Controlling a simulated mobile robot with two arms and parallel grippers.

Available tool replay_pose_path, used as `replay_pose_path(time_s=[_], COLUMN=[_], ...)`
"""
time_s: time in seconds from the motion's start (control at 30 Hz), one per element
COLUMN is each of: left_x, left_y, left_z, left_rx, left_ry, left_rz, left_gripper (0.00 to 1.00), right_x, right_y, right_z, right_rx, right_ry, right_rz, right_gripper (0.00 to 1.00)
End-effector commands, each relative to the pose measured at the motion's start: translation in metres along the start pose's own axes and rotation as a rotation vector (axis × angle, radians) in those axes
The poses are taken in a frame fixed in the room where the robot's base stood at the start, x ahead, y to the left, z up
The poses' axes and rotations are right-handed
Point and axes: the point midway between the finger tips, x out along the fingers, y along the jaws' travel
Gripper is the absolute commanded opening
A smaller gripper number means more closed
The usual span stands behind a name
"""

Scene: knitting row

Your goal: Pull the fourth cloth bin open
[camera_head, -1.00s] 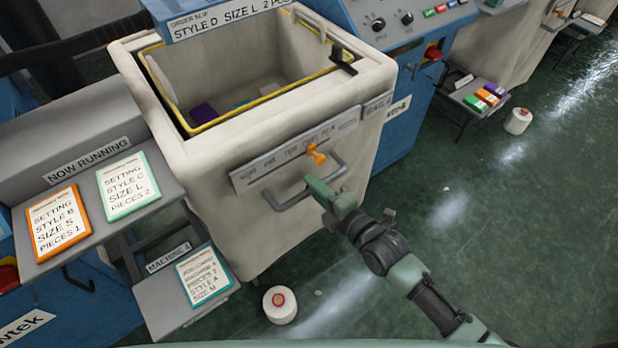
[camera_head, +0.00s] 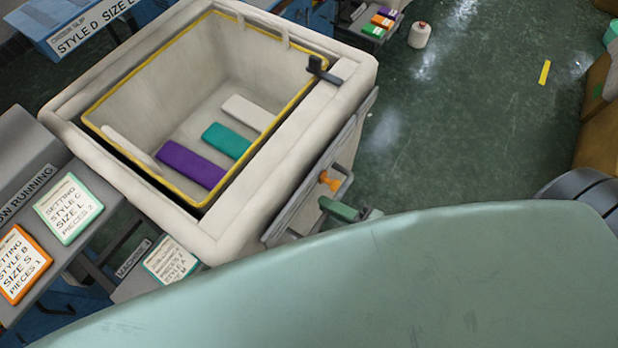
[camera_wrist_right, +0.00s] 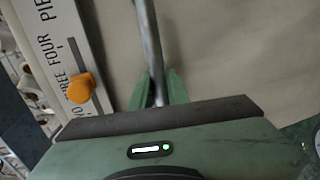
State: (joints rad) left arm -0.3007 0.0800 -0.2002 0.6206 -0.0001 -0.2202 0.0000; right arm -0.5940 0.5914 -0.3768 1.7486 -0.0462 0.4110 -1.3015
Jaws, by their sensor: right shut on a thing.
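The cream cloth bin (camera_head: 232,241) stands open at the top, with a yellow-edged frame round its mouth. Inside on its floor lie a purple piece (camera_head: 190,164), a teal piece (camera_head: 226,140) and a whitish piece (camera_head: 248,113). On its front are a label strip with an orange knob (camera_head: 330,180) and a metal bar handle (camera_head: 347,186). My left gripper is not in view.
A grey shelf with an orange-framed card (camera_head: 20,262) and a green-framed card (camera_head: 68,208) stands left of the bin. A lower shelf holds another card (camera_head: 170,262). An order-slip sign (camera_head: 85,30) is behind.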

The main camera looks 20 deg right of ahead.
Motion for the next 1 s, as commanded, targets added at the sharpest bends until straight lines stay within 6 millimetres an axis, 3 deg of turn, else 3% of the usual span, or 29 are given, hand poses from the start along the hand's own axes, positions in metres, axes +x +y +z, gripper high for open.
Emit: replay_pose_path(time_s=[0.1,0.3,0.83,0.87,0.9,0.93,1.0], left_x=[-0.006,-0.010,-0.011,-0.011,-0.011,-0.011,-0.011], left_y=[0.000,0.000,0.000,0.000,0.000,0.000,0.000], left_z=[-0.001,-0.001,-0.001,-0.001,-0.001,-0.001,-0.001], left_rx=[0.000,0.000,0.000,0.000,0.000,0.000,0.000], left_ry=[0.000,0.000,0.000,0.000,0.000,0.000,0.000], left_rz=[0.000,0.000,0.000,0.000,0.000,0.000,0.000], left_gripper=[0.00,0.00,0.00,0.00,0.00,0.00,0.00], right_x=[-0.021,-0.042,-0.050,-0.050,-0.049,-0.049,-0.049], right_y=[-0.005,-0.009,-0.011,-0.011,-0.011,-0.011,-0.011], right_z=[-0.001,0.000,0.000,0.000,0.000,0.000,0.000], right_rx=[0.002,0.002,0.000,0.001,0.000,0.001,0.000], right_ry=[-0.001,-0.001,-0.002,-0.002,-0.002,-0.002,-0.002], right_rz=[-0.007,-0.004,-0.002,-0.002,-0.002,-0.002,-0.001], right_gripper=[0.00,0.00,0.00,0.19,0.30,0.38,0.38])
